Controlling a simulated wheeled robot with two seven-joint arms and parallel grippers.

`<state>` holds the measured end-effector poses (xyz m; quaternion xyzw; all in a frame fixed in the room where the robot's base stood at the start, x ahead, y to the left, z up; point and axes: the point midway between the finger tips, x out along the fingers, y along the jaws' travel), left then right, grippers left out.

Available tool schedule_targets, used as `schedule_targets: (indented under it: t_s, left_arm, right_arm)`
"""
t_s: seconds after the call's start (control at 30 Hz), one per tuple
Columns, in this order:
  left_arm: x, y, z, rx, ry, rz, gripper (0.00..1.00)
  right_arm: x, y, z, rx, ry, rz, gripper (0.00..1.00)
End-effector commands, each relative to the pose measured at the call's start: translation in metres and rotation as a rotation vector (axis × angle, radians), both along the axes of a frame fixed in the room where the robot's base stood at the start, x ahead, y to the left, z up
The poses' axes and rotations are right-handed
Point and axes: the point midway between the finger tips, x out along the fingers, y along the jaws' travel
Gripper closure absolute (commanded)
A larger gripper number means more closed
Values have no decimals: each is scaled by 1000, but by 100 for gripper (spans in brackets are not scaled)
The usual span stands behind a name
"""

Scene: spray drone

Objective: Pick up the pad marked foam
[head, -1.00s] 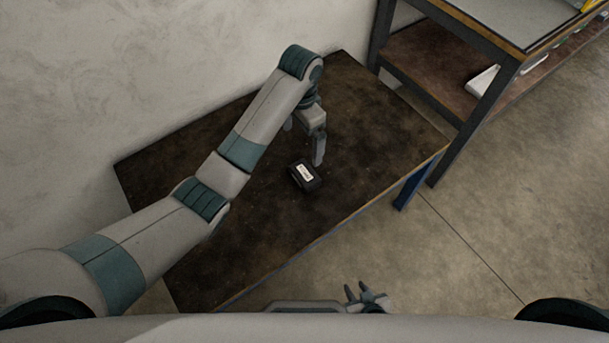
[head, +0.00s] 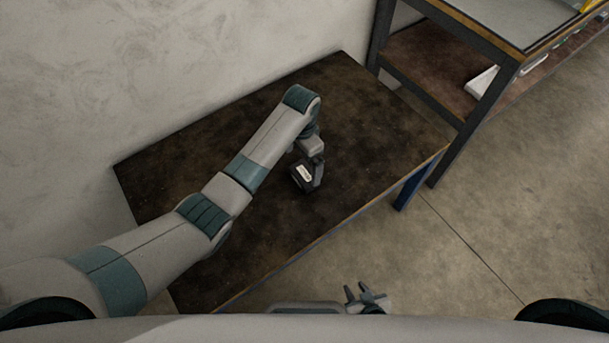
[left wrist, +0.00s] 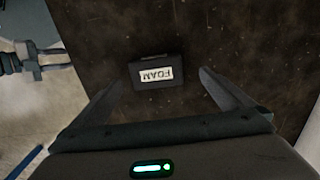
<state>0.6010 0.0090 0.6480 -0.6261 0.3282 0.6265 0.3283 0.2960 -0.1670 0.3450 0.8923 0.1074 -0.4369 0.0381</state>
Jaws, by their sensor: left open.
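The foam pad (head: 301,178) is a small dark block with a white label on the dark table. In the left wrist view the pad (left wrist: 158,73) lies ahead of the fingers, its label reading FOAM upside down. My left gripper (head: 312,182) is low over the pad in the head view and partly overlaps it. In the left wrist view my left gripper (left wrist: 163,82) is open, one finger on each side of the pad with gaps visible. My right gripper (head: 366,294) is at the bottom of the head view, away from the table, fingers spread and empty.
The dark table (head: 370,120) is otherwise clear around the pad. A wall (head: 150,70) runs along its back left. A shelf unit (head: 430,65) with a white item (head: 482,80) stands at the upper right. Open floor (head: 500,200) lies to the right.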

Motion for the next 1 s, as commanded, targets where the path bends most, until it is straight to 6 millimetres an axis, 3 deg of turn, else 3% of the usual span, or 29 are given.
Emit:
schedule_targets:
  t_s: [0.17,0.6,1.0]
  left_arm:
    - [-1,-2,-5,-1,1,0,0]
    - [-5,-7,-50,1,-1,0,0]
    - [-5,-7,-52,1,-1,0,0]
  right_arm:
    - [1,0,1,1,-4,0,69]
    - [-1,2,1,4,-12,4,69]
    - [5,5,4,8,-21,3,69]
